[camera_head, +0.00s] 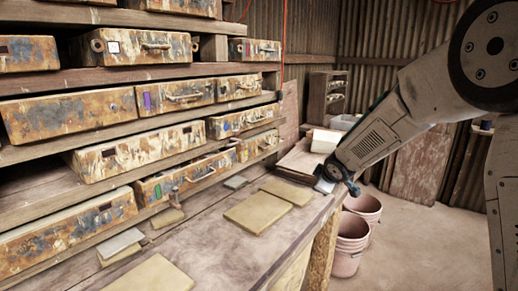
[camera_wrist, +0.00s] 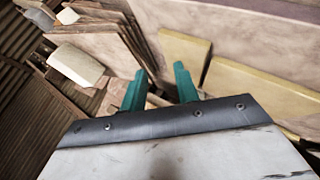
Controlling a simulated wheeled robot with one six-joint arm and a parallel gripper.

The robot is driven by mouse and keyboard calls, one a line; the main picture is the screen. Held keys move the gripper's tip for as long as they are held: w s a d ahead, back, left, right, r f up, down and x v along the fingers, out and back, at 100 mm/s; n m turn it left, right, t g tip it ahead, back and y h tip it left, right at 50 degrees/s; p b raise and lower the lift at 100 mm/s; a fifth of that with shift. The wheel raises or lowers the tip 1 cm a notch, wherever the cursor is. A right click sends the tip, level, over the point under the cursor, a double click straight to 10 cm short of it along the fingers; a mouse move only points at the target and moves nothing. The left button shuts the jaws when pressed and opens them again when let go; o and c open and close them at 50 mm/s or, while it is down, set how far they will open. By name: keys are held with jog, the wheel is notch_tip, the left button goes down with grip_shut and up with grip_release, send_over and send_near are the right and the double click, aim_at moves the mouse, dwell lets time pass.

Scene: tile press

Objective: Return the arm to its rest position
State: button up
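My arm (camera_head: 375,130) reaches down from the upper right in the head view, with its wrist near the far right end of the workbench (camera_head: 225,255). My gripper (camera_wrist: 160,75) shows in the wrist view as two green fingers standing apart, with nothing held between them. In the head view the fingers are mostly hidden by the wrist. Beyond the fingers in the wrist view are a leaning stack of thin brown boards (camera_wrist: 112,35) and a cream block (camera_wrist: 75,64). The cream block also shows beside my wrist in the head view (camera_head: 325,141).
Wooden shelves with several rusty, paint-worn boxes (camera_head: 145,155) line the left. Flat yellowish tiles (camera_head: 257,212) lie on the bench. Pink buckets (camera_head: 350,245) stand on the floor to the right of the bench. Open floor (camera_head: 425,235) lies at the right.

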jog(key=s+d+r+m+g+h, duration=0.1)
jog(key=s+d+r+m+g, duration=0.2)
jog(key=s, duration=0.9)
jog(key=s+d+r+m+g+h, duration=0.1)
jog(key=s+d+m+g+h, duration=0.3)
jog(key=s, duration=0.8)
jog(key=s+r+m+y, duration=0.2)
jog(key=s, duration=1)
jog(key=s+r+m+g+y, duration=0.1)
jog(key=s+r+m+y, duration=0.1)
jog(key=s, duration=1.1)
jog(key=shift+s+a+r+m, duration=0.15)
jog(key=shift+a+r+m, duration=0.25)
jog(key=shift+m, duration=0.1)
